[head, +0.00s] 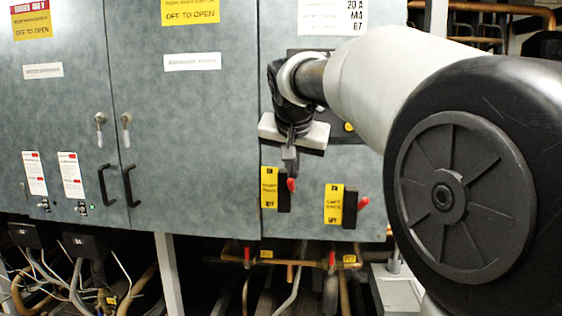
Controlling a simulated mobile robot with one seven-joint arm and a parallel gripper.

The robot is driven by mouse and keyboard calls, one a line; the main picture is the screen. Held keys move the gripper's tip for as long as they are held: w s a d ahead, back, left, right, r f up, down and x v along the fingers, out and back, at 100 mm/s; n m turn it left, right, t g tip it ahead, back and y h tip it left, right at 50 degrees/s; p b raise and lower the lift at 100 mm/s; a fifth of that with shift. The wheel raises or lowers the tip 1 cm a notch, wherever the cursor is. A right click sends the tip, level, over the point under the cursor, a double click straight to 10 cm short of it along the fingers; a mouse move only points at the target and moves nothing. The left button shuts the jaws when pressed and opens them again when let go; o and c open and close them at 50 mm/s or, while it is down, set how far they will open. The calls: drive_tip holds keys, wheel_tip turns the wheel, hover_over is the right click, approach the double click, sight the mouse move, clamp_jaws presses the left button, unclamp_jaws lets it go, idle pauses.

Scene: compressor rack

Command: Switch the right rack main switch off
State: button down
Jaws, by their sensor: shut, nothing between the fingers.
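Two switches with yellow labels and red levers sit low on the grey cabinet's right panel. The left one, whose blurred label seems to read "RIGHT", is the right rack main switch (270,187). Its red lever (291,184) points outward to the right, and I cannot tell whether it stands at on or off. The other switch (334,204) is to its right, with a red lever (363,202) of its own. My gripper (290,168) is shut and empty, pointing down just above the left switch's lever. I cannot tell whether the fingertips touch it.
Cabinet doors with black handles (131,186) and keyed locks (100,128) fill the left. Pipes with red valve handles (247,255) run below the cabinet. My arm covers much of the right side and hides part of a dark panel behind the wrist.

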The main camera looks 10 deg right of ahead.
drive_tip(key=shift+f+b, duration=0.15)
drive_tip(key=shift+b, duration=0.2)
drive_tip(key=shift+s+f+b, duration=0.1)
drive_tip(key=shift+f+b, duration=0.1)
drive_tip(key=shift+b, duration=0.3)
drive_tip(key=shift+s+a+t+b, duration=0.1)
drive_tip(key=shift+s+t+b, duration=0.05)
drive_tip(key=shift+t+b, duration=0.2)
